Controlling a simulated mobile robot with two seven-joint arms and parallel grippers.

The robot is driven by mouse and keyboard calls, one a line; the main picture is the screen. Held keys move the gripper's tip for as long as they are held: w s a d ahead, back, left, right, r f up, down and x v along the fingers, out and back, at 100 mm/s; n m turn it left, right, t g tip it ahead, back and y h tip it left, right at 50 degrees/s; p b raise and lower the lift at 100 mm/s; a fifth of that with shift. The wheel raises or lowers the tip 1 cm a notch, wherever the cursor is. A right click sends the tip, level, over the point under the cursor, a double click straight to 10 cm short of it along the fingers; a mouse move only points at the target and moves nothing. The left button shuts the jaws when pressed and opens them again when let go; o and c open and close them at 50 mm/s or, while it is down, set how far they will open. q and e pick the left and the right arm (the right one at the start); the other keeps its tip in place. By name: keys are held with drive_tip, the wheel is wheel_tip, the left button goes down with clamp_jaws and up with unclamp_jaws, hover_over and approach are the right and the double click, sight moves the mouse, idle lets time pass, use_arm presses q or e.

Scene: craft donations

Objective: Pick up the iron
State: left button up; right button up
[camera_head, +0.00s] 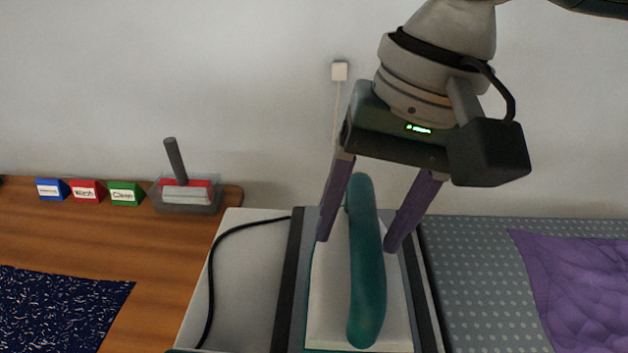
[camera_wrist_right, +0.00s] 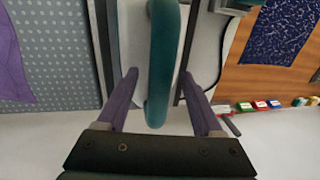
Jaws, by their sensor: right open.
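The iron's teal handle (camera_head: 366,275) stands upright in the middle of the head view, over a pale body (camera_head: 330,300) in a grey and black stand. My right gripper (camera_head: 360,243) is open, pointing down, with one purple finger on each side of the handle's far end. In the right wrist view the handle (camera_wrist_right: 161,60) runs between the two spread fingers (camera_wrist_right: 160,85), with a visible gap on both sides. The near end of the iron is cut off by the head view's lower edge. My left gripper is not in view.
A wooden table (camera_head: 160,250) on the left holds blue, red and green label blocks, a grey container (camera_head: 186,195) with a dark handle, and a dark speckled cloth (camera_head: 60,305). A purple cloth (camera_head: 580,285) lies on the grey dotted surface (camera_head: 480,290) at right. A wall stands behind.

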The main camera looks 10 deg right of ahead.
clamp_jaws()
idle(0.5)
drive_tip(key=shift+r, duration=0.1)
